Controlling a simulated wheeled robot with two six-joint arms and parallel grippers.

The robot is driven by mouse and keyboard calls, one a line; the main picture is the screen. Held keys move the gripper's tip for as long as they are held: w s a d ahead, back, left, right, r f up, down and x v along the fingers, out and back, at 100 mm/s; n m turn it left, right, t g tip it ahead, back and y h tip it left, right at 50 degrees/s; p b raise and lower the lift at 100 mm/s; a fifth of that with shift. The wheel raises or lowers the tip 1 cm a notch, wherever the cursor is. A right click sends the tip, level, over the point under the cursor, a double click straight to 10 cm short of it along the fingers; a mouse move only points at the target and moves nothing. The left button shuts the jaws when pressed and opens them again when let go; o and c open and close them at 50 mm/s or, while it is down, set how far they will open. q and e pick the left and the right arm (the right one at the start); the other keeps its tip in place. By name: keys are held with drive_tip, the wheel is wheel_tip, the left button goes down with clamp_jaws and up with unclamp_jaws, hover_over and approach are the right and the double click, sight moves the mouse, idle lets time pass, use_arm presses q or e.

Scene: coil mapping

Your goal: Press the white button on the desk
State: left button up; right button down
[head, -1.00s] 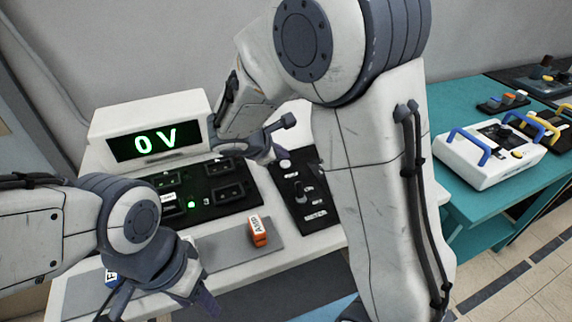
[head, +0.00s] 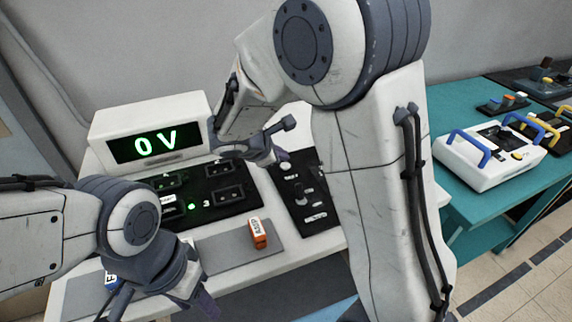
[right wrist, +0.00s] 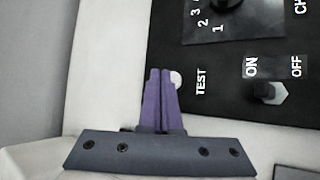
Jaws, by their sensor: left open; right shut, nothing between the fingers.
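The white button (right wrist: 177,80) is beside the TEST label on a black control panel (right wrist: 212,108) in the right wrist view. My right gripper (right wrist: 159,72) is shut and empty. Its purple fingertips overlap the button's left side in that view; whether they touch it I cannot tell. In the head view my right gripper (head: 281,158) is over the top of the panel (head: 303,196) and largely covers the button. My left gripper (head: 196,296) is open and empty at the desk's front left.
A display (head: 155,142) reading 0 V stands at the back of the desk. A black board of sockets (head: 226,207) and an orange block (head: 257,233) on a grey mat (head: 222,249) lie before it. A teal table (head: 478,208) holds a white device (head: 480,171).

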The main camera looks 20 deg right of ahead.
sight(282, 167)
drive_tip(key=shift+f, duration=0.1)
idle(0.7)
drive_tip(key=shift+f+b, duration=0.3)
drive_tip(key=shift+b, duration=0.15)
drive_tip(key=shift+f+b, duration=0.4)
drive_tip(key=shift+f, duration=0.05)
idle(0.4)
drive_tip(key=shift+r, duration=0.1)
drive_tip(key=shift+r+p, duration=0.65)
drive_tip(key=shift+r, duration=0.1)
wheel_tip(282, 167, up, 5)
drive_tip(key=p, duration=0.4)
drive_tip(key=shift+r, duration=0.1)
idle(0.5)
